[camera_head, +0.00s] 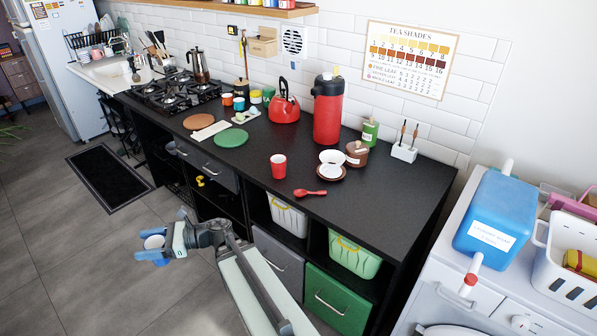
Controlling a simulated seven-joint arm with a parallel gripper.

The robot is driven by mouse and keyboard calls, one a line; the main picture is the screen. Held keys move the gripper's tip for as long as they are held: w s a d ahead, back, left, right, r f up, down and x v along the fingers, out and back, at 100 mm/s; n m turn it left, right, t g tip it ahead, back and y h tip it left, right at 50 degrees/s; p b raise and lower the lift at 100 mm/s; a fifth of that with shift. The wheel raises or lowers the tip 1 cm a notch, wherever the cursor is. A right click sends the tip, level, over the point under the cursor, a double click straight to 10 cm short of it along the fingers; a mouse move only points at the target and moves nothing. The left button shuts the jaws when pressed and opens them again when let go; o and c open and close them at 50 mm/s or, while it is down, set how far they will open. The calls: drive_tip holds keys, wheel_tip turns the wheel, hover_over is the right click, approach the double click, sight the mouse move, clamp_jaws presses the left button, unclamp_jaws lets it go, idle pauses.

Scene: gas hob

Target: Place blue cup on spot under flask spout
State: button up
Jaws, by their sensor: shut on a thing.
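My gripper (153,255) is out over the floor, left of and in front of the counter. It is shut on a small blue cup (154,242) with a pale inside, whose opening faces up. The blue fingers hide part of the cup, so its outline is hard to make out. The flask (327,112) is tall and red with a black top, upright at the back of the black counter (250,155). Its spout is too small to make out clearly. The counter surface just in front of the flask looks bare.
On the counter are a red cup (278,166), a red spoon (310,192), white dishes on a brown saucer (330,174), a brown pot (357,153), a red kettle (285,107) and several small coloured cups (239,104). The counter's front right is clear.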

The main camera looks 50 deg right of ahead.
drive_tip(key=s+d+r+m+t+h, duration=0.1)
drive_tip(key=s+d+m+t+h, duration=0.1)
drive_tip(key=d, duration=0.7)
drive_tip(key=s+d+r+m+t+h, duration=0.2)
drive_tip(key=d+h, duration=0.1)
drive_tip(key=d, duration=0.7)
drive_tip(key=s+d+r+m+t+h, duration=0.1)
drive_tip(key=s+d+t+h, duration=0.15)
drive_tip(key=d, duration=0.65)
drive_tip(key=s+d+r+m+h, duration=0.2)
drive_tip(key=s+d+m+h, duration=0.1)
drive_tip(key=s+d, duration=0.5)
drive_tip(key=s+d+r+m+h, duration=0.2)
drive_tip(key=s+d+h, duration=0.3)
drive_tip(key=d, duration=0.5)
drive_tip(key=s+d+r+m+h, duration=0.2)
drive_tip(key=s+d+r+m, duration=0.1)
drive_tip(key=s+d, duration=0.6)
drive_tip(key=d+f+m+h, duration=0.2)
drive_tip(key=d+h, duration=0.2)
drive_tip(key=d, duration=0.2)
drive_tip(key=shift+g, duration=0.35)
drive_tip(key=shift+w+a+f, duration=0.1)
drive_tip(key=shift+f, duration=2.05)
drive_tip(key=shift+a+f, duration=0.1)
drive_tip(key=shift+f, duration=2.05)
drive_tip(key=shift+f, duration=0.15)
drive_tip(key=o, duration=1.2)
